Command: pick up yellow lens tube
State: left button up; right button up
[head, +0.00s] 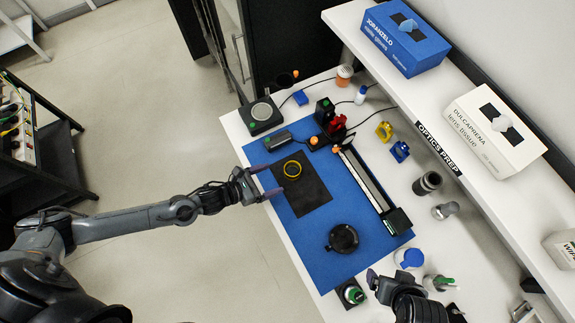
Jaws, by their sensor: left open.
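A rail (365,180) runs along the right of the blue mat (350,268). A round black dish (343,238) sits below the black mat. A shelf with boxes (405,38) overhangs the right side.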

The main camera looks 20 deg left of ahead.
pick_arm(q)
jog(key=b, duration=0.3)
send_near(298, 167)
jog(key=shift+w+d+f, duration=0.3)
jog(key=shift+w+f, duration=0.2)
jog(key=shift+w, duration=0.05)
jog(key=shift+w+d+f, duration=0.3)
jog(key=shift+w+f, duration=0.2)
jog(key=shift+d+r+b+x, duration=0.15)
jog(key=shift+b+x, duration=0.6)
jog(key=shift+x, duration=0.85)
jog(key=shift+d+r+b+x, duration=0.1)
jog(key=shift+r+b+x, duration=0.15)
jog(key=shift+b+x, duration=0.95)
pick_arm(e)
jog(key=shift+f+p, duration=0.5)
jog(key=shift+f, duration=2.7)
pick_arm(q)
jog(key=shift+w+d+f, duration=0.1)
jog(key=shift+w+d, duration=0.1)
jog(key=shift+w, duration=0.2)
jog(key=c, duration=1.1)
pick_arm(e)
jog(key=shift+d, duration=0.15)
jog(key=shift+r, duration=0.2)
